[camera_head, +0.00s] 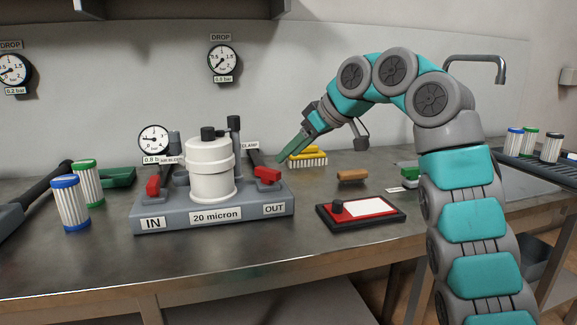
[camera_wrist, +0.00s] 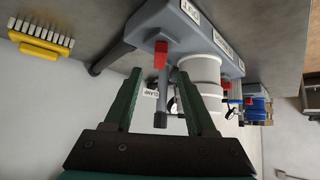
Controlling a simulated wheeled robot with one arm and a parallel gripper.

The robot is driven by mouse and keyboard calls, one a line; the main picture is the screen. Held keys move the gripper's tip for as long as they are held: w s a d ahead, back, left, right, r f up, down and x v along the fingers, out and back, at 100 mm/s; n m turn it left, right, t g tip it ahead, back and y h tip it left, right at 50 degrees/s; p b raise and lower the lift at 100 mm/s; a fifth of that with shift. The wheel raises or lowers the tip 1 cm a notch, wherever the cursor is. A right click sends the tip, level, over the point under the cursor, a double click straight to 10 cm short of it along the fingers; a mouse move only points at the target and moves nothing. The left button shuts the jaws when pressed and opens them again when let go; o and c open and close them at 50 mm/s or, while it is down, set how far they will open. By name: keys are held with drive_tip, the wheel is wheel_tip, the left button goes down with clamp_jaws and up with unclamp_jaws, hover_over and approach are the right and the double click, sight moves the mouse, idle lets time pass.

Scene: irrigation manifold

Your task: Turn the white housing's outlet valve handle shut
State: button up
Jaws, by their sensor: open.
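The white housing (camera_head: 210,168) stands upright on a grey base labelled IN, 20 micron and OUT. The red outlet valve handle (camera_head: 267,174) is on the OUT side, at the right of the housing. A second red handle (camera_head: 153,187) is on the IN side. My gripper (camera_head: 282,160) is open and empty, just behind and above the outlet handle. In the wrist view, the outlet handle (camera_wrist: 160,54) appears just beyond and between the fingertips of my gripper (camera_wrist: 160,76), apart from them. The white housing (camera_wrist: 200,72) is to its right there.
A dark clamp post (camera_head: 235,135) rises behind the housing, close to my gripper. A yellow brush (camera_head: 308,157) lies behind. Filter cartridges (camera_head: 70,203) stand left. The front counter is clear.

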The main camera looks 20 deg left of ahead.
sight(271, 170)
drive_tip(key=x, duration=0.7)
drive_tip(key=shift+a+f, duration=0.1)
drive_tip(key=shift+a, duration=0.1)
clamp_jaws()
idle(0.4)
